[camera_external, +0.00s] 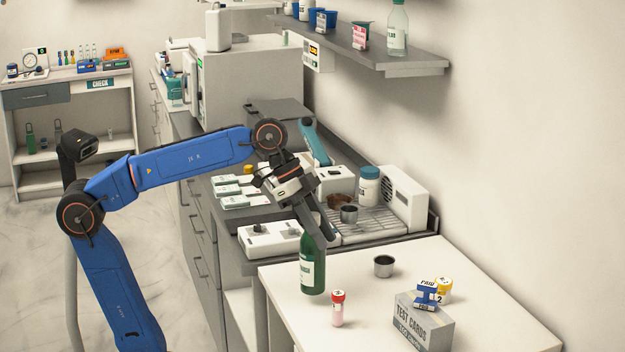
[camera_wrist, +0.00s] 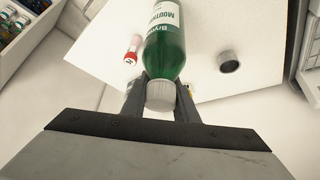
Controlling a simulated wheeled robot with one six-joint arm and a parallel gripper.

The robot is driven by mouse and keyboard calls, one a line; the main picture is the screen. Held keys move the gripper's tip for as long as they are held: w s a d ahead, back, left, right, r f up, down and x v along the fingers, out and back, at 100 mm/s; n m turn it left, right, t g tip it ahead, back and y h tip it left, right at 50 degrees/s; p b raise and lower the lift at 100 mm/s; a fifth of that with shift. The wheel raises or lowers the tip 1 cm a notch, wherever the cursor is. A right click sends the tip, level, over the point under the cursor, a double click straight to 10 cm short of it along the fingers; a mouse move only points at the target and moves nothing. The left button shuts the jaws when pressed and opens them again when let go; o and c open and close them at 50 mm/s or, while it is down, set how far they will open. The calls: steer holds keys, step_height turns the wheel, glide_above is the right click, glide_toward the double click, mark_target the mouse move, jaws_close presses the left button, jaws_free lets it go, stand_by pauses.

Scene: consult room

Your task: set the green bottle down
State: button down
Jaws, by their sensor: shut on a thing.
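The green bottle (camera_external: 312,266) has a white label and hangs upright below my gripper (camera_external: 314,232), at the left part of the white table (camera_external: 408,262). My gripper is shut on it near its top. In the wrist view the bottle (camera_wrist: 167,52) shows its pale cap (camera_wrist: 160,95) between the two fingers of my gripper (camera_wrist: 161,88), with the table top (camera_wrist: 218,22) beyond it. I cannot tell whether the bottle's base touches the table.
A red-capped pink vial (camera_external: 337,308) stands just right of the bottle. A small metal cup (camera_external: 384,266) stands behind. A test cards box (camera_external: 424,322) with a blue box (camera_external: 426,295) on top and a yellow-capped jar (camera_external: 443,289) are at the right.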

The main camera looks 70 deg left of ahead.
steer(key=shift+f, duration=1.7)
steer(key=c, duration=1.4)
jaws_free()
steer(key=v, duration=1.2)
